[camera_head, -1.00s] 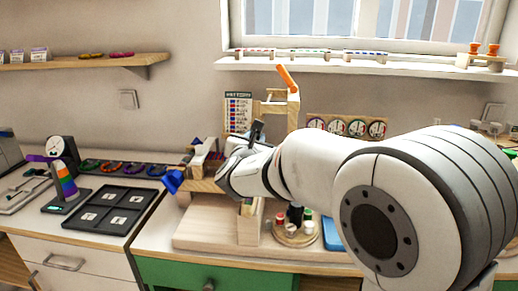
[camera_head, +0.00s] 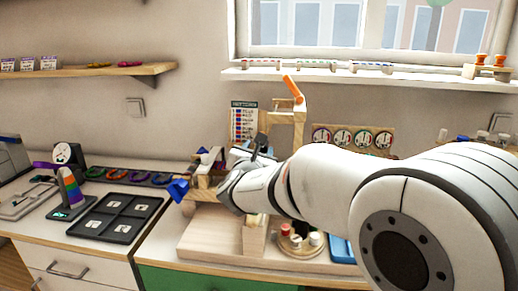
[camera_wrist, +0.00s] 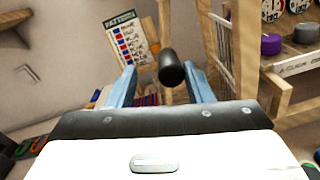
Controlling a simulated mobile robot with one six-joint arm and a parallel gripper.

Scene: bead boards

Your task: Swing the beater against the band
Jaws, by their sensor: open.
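The loom (camera_head: 203,194) stands on a pale wooden base, partly hidden behind my arm. A dark rounded handle (camera_head: 262,143), which looks like the beater's grip, rises above my wrist; in the wrist view the black handle (camera_wrist: 172,68) points toward the camera. My gripper (camera_wrist: 158,78) is open, with one blue-grey finger on each side of the handle; I cannot tell whether either touches it. Striped coloured threads (camera_wrist: 147,100), possibly the band, show low between the fingers. The rest of the beater is hidden.
A wooden frame with an orange lever (camera_head: 291,87) stands behind my wrist. A pattern card (camera_head: 243,119) leans at the wall. A black divided tray (camera_head: 115,217) and rainbow cone (camera_head: 71,188) are on the left counter. Pots of beads (camera_head: 297,241) stand beside the base.

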